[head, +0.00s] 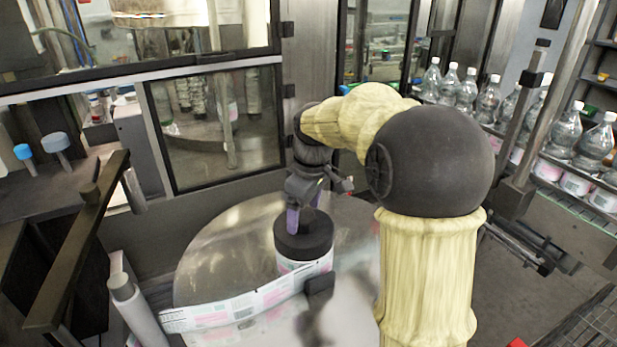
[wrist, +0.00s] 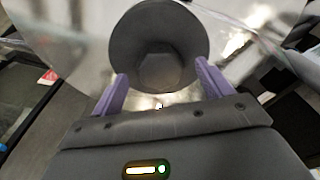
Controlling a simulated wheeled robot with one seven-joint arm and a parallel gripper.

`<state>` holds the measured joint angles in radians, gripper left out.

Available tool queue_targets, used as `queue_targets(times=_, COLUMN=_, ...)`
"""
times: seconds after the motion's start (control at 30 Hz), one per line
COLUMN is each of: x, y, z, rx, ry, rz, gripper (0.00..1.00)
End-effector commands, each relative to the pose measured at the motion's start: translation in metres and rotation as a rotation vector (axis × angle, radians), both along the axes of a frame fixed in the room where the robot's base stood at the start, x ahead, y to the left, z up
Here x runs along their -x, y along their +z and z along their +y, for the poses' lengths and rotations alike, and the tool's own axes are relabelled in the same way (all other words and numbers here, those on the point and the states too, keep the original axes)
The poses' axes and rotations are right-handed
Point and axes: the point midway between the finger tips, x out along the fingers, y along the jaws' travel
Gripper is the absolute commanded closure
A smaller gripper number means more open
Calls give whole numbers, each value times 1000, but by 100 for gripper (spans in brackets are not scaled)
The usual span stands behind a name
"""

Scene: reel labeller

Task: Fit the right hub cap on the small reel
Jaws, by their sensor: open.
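In the head view a small reel of printed labels (head: 308,267) stands on a large round metal plate. A dark hub cap (head: 303,246) sits on top of it, and I cannot tell how fully it is seated. In the wrist view the dark round cap (wrist: 189,28) shows a hexagonal middle and hides the reel below. My gripper (head: 305,204) is open just above the cap, its purple fingers pointing down. In the wrist view my gripper (wrist: 161,70) has its fingertips apart, overlapping the near part of the cap; contact cannot be told.
The metal plate (head: 205,262) is bare around the reel. A printed label web (head: 235,308) runs in front of it. A dark bar (head: 75,250) and a pale roller (head: 135,312) stand at left. Bottles (head: 565,130) line the right.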

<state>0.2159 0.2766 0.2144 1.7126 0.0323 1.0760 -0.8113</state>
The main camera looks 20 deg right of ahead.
Motion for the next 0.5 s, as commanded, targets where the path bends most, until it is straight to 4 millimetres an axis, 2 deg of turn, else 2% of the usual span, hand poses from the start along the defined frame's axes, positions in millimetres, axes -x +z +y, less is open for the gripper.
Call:
queue_targets(times=0.17, x=1, y=27, z=-3, rx=1, ry=-2, rz=-6, gripper=21)
queue_targets(times=0.5, x=7, y=94, z=-7, rx=0, ry=2, rz=-6, gripper=21)
